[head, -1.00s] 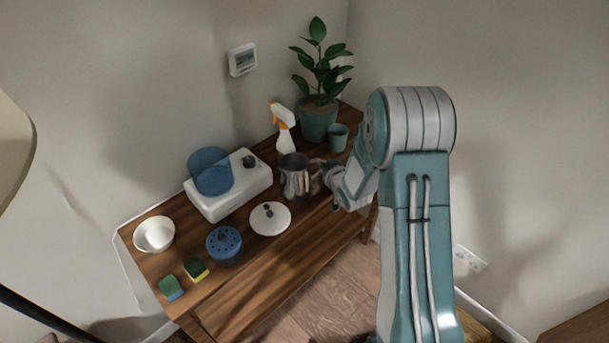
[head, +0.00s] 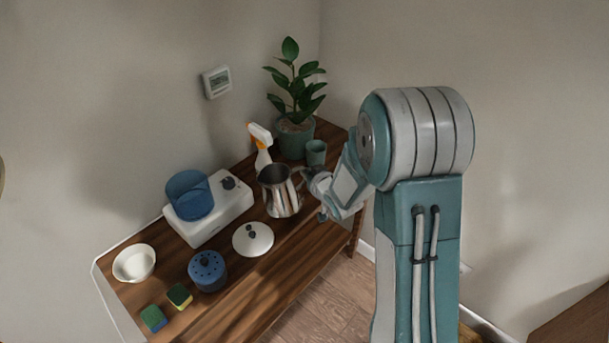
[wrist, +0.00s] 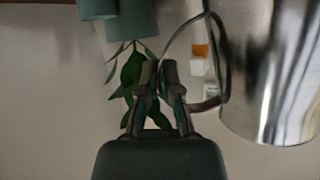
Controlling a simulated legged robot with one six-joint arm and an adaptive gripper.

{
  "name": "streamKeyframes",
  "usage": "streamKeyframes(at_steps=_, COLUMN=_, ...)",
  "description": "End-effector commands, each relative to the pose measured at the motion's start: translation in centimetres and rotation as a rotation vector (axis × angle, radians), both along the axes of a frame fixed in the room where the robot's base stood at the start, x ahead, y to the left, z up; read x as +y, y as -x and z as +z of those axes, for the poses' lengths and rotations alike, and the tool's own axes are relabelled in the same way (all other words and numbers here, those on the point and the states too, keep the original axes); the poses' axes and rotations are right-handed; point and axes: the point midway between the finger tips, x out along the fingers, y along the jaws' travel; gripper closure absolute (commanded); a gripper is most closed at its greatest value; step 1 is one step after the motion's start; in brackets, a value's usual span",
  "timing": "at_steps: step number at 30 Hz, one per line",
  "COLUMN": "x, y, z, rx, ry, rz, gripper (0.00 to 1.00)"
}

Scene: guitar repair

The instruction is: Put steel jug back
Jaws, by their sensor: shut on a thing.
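The steel jug (head: 281,198) is a shiny open-topped metal pitcher over the middle of the wooden table, in front of the spray bottle. It leans a little in the head view; whether its base touches the table is hard to tell. My gripper (head: 308,177) is at the jug's right side, on its handle. In the wrist view the jug (wrist: 275,75) fills the right edge, and its thin looped handle (wrist: 221,62) runs toward my gripper (wrist: 158,75), whose fingers are close together. The exact contact is dark and partly hidden.
A white appliance (head: 225,212) with a blue container (head: 189,196) stands left of the jug. A white lid (head: 253,239), blue pot (head: 207,271), white bowl (head: 134,263) and two sponges (head: 179,296) lie nearer. Spray bottle (head: 262,150), plant pot (head: 295,140) and cup (head: 316,152) stand behind.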

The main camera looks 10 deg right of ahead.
Motion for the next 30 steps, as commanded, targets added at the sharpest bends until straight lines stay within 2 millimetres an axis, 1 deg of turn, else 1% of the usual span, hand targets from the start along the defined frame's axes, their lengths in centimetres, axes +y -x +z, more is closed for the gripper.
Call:
streamKeyframes(at_steps=1, x=-0.1, y=0.3, z=0.7, rx=-0.005, ry=0.000, rz=0.000, gripper=1.00)
streamKeyframes(at_steps=7, x=-0.2, y=1.9, z=2.5, rx=-0.004, ry=0.000, rz=-0.001, gripper=1.00)
streamKeyframes(at_steps=21, x=-0.8, y=7.0, z=4.7, rx=-0.004, ry=0.000, rz=0.000, gripper=1.00)
streamKeyframes(at_steps=30, x=-1.0, y=9.3, z=5.7, rx=-0.003, ry=-0.001, rz=0.000, gripper=1.00)
